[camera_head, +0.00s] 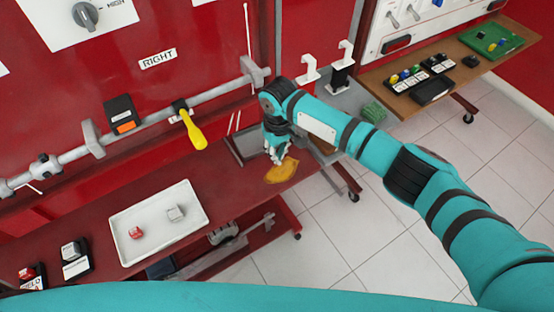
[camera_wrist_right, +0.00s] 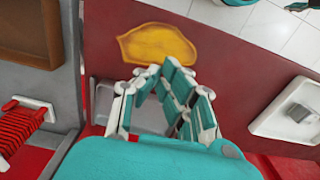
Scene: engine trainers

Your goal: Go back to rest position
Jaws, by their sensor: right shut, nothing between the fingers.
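My right arm, teal with black bands, reaches from the lower right in the head view. My right gripper (camera_head: 277,157) is low over the dark red bench (camera_head: 232,183), beside a yellow-orange cloth-like piece (camera_head: 283,171). In the right wrist view, my right gripper (camera_wrist_right: 166,70) has its fingertips together with nothing between them. The yellow piece (camera_wrist_right: 155,46) lies flat on the bench just beyond the fingertips. Whether they touch it cannot be told. My left gripper is not in view.
A white tray (camera_head: 122,255) holds a red and a grey piece. A yellow-handled tool (camera_head: 194,131) hangs on the grey rail (camera_head: 217,92). A wooden table (camera_head: 458,73) with switches stands at the right.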

